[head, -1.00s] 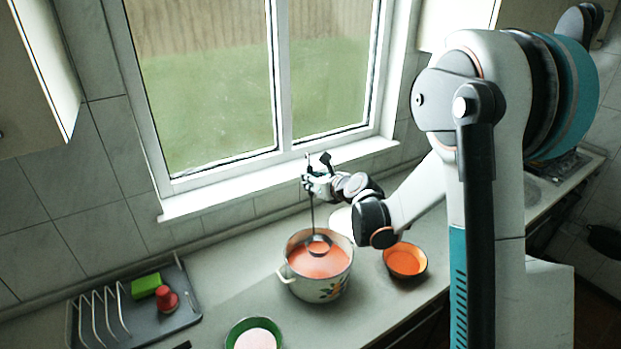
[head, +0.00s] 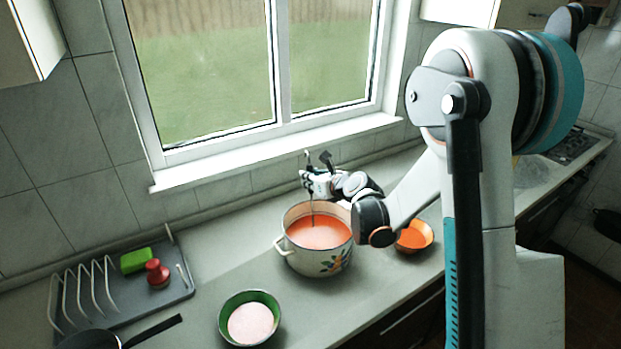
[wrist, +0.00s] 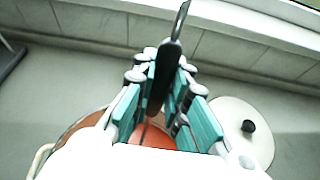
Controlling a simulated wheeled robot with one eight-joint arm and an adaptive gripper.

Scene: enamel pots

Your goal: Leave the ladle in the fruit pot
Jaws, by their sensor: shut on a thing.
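The white enamel pot (head: 318,258) has a fruit-like decal on its side and red-orange soup inside. It stands on the counter below the window. My gripper (head: 318,182) is above the pot's back rim, shut on the ladle's upright dark handle (head: 311,208). The ladle's lower end goes down into the soup, and its bowl is hidden there. In the wrist view the handle (wrist: 166,70) stands between the teal fingers (wrist: 160,108), with a little soup and the pot's rim showing below.
A white lid with a black knob (wrist: 238,130) lies beside the pot. An orange bowl (head: 414,236) stands right of it, a green bowl (head: 249,318) in front. A grey dish rack (head: 105,298) with a green sponge (head: 137,260) is at left. A dark pan (head: 92,338) shows at the lower left.

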